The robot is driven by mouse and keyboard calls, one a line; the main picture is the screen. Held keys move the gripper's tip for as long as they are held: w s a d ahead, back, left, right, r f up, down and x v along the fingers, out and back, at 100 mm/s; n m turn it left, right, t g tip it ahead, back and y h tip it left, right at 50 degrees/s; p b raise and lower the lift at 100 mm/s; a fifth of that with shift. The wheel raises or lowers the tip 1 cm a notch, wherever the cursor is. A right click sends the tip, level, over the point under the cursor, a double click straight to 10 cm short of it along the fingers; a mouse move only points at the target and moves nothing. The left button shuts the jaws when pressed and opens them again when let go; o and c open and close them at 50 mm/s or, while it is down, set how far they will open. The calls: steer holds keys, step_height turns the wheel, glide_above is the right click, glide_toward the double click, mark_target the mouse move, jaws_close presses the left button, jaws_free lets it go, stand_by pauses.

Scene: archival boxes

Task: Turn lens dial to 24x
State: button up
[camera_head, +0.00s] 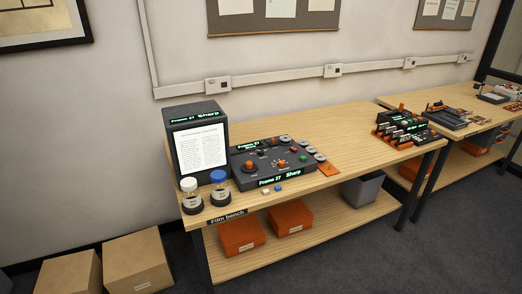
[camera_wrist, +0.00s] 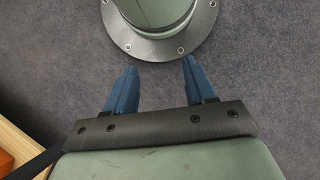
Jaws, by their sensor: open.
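A dark control panel (camera_head: 270,163) with several knobs, including orange ones (camera_head: 282,163), lies on the wooden film bench (camera_head: 340,141). A reader screen (camera_head: 199,144) showing a text page stands at the panel's left. My gripper (camera_wrist: 158,76) shows only in the wrist view, with its two blue fingers apart and nothing between them. It points at the grey carpet and my own round base, away from the panel. The panel is out of the wrist view.
Two jars (camera_head: 220,188) stand at the bench's front left corner, beside the panel. An orange-and-black rack (camera_head: 402,131) is at the bench's right. Cardboard boxes (camera_head: 138,262) sit on the floor. The bench between panel and rack is mostly clear.

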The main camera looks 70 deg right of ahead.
steer(key=w+d+r+m+t+y, duration=0.1)
steer(key=w+d+r+m+t, duration=0.15)
steer(key=w+d+r, duration=1.15)
steer(key=w+d+r+m+t, duration=0.2)
steer(key=w+d+r+t, duration=0.1)
steer(key=d+r, duration=1.55)
steer(key=s+d+r+m, duration=0.2)
steer(key=s+d+r, duration=0.1)
steer(key=d+r, duration=0.3)
steer(key=s+d+r+m, duration=0.2)
steer(key=s+d+r, duration=0.2)
steer(key=r, duration=0.4)
steer(key=s+d+r+m+t+h, duration=0.1)
steer(key=s+d+r+m, duration=0.35)
steer(key=s+d, duration=0.55)
steer(key=s+d+r+m+h, duration=0.1)
steer(key=s+d+r+m, duration=0.3)
steer(key=s+d+m, duration=0.55)
steer(key=r+n, duration=0.2)
steer(key=n, duration=0.8)
glide_above(261, 151)
steer(key=shift+m+y, duration=0.25)
steer(key=shift+y, duration=0.05)
step_height(261, 151, down, 14)
steer(key=shift+d+r, duration=0.1)
steer(key=shift+r, duration=0.1)
